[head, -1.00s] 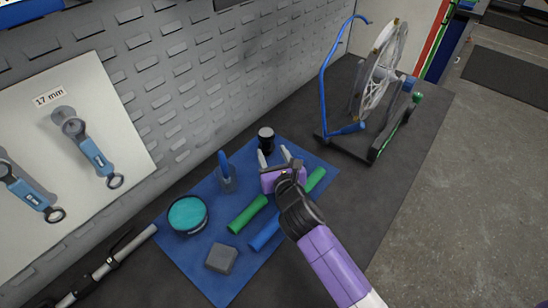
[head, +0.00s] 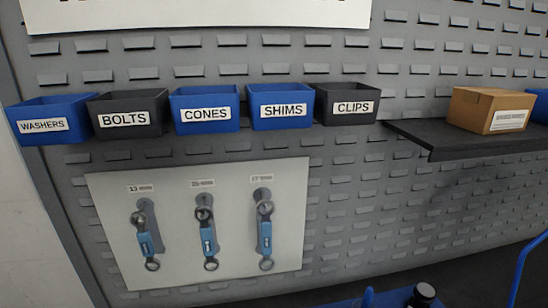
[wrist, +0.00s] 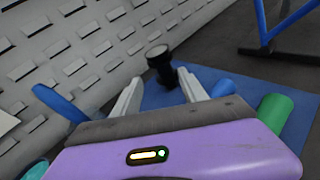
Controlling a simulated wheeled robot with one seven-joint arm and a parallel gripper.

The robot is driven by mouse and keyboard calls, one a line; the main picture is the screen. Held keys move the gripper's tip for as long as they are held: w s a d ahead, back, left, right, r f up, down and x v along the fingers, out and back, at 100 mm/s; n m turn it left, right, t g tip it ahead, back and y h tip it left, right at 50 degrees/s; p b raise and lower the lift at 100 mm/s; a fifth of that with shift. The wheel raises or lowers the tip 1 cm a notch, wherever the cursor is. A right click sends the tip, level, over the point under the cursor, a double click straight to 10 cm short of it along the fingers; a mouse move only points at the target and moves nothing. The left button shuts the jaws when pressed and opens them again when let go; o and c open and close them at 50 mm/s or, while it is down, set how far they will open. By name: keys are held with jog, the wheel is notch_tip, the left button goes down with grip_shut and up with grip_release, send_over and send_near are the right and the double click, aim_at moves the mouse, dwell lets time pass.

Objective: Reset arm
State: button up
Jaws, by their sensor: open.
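My gripper (wrist: 161,92) shows in the wrist view with its two pale fingers apart and nothing between them. It is above the blue mat (wrist: 246,85). A black cylinder with a light top (wrist: 160,64) stands just beyond the fingertips, apart from them. My gripper and arm are out of the head view, which now faces the pegboard wall.
A green cylinder (wrist: 275,112) and a blue handle (wrist: 58,103) flank my gripper. In the head view, labelled bins (head: 206,109) hang above a white panel (head: 202,225) with three wrenches. A cardboard box (head: 489,109) sits on a shelf at right.

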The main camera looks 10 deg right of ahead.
jog(key=s+a+r+m+t+y, duration=0.45)
jog(key=s+a+m, duration=0.4)
jog(key=m, duration=0.75)
jog(key=s+a+r+m+g+y, duration=0.1)
jog(key=s+a+m, duration=0.4)
jog(key=s, duration=0.6)
jog(key=s+a+r+m+g+y, duration=0.1)
jog(key=s+a+m+y, duration=0.2)
jog(key=s+a+m, duration=0.3)
jog(key=s, duration=0.5)
jog(key=shift+s+m+g, duration=0.3)
jog(key=shift+s+g, duration=0.05)
jog(key=shift+s, duration=0.05)
jog(key=shift+r, duration=0.1)
